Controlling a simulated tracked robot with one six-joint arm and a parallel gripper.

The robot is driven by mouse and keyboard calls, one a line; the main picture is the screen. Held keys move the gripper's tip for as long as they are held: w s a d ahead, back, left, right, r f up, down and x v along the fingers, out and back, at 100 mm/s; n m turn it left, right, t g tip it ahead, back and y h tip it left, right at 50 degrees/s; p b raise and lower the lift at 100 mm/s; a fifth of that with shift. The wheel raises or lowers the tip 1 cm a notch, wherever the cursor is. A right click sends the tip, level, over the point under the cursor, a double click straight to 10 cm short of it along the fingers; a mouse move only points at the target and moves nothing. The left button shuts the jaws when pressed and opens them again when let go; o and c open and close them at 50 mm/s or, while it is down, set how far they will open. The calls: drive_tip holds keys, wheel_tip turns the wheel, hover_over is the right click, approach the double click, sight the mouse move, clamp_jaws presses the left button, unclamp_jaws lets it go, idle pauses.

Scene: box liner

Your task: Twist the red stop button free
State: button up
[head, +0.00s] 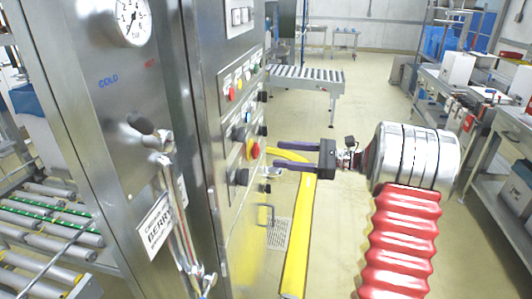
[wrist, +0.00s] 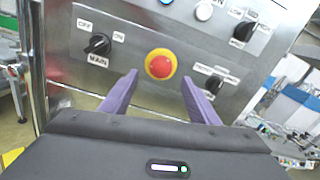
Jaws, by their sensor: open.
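The red stop button (wrist: 160,66) sits on a yellow ring on the metal control panel, centred in the wrist view. In the head view the red stop button (head: 254,151) is on the cabinet's right-hand face. My gripper (wrist: 158,85) is open, with its two purple fingers apart, one to the left and one to the right below the button in the picture. In the head view my gripper (head: 272,163) points left at the panel, its fingertips close to the button. I cannot tell whether they touch the panel. Nothing is between the fingers.
A black MAIN switch (wrist: 98,44) is left of the button, and another black selector (wrist: 214,84) is right of it. A yellow floor rail (head: 297,235) runs below my gripper. Open floor lies beyond.

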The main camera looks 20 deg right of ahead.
sight(259, 153)
drive_tip(key=x, duration=0.6)
drive_tip(key=shift+w+a, duration=0.2)
drive_tip(key=shift+a, duration=0.05)
drive_tip(key=c, duration=1)
